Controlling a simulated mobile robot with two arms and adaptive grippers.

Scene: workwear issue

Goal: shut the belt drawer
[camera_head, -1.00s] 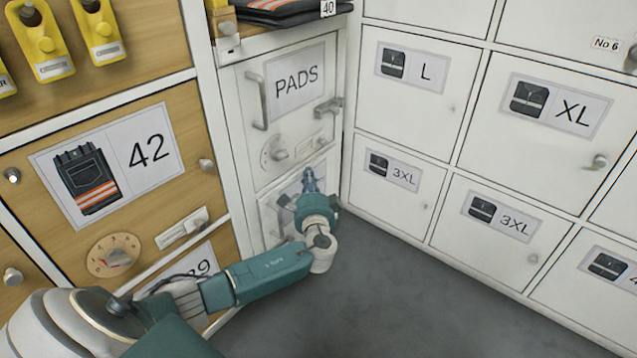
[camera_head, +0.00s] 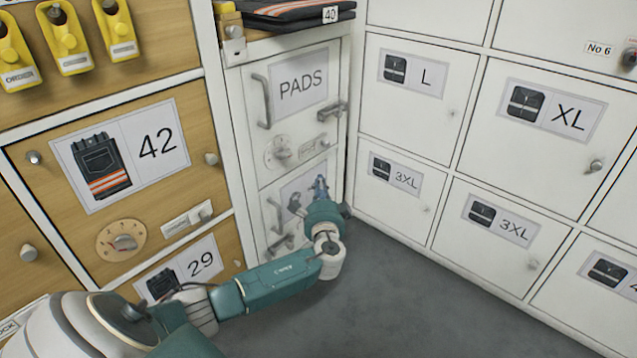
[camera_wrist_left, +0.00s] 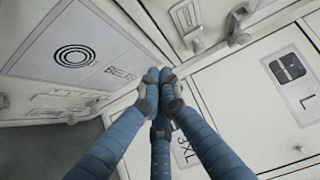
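The belt drawer (camera_head: 264,209) is the white front low in the narrow cabinet, below the PADS door. In the left wrist view its BELTS label (camera_wrist_left: 75,55) shows a coiled belt. The drawer looks about flush with the cabinet, but I cannot tell whether a small gap remains. My left gripper (camera_head: 320,186) is in front of the drawer's right part and hides some of its label. In the left wrist view the blue fingers (camera_wrist_left: 160,77) meet at their tips, empty, beside the label's right end. I cannot tell whether they touch the front. My right gripper is out of view.
The PADS door (camera_head: 303,120) has a handle and a latch sticking out above my gripper. White lockers (camera_head: 420,110) close off the right side. Wooden drawers (camera_head: 150,190) with knobs stand at left. The grey floor (camera_head: 400,300) in front is clear.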

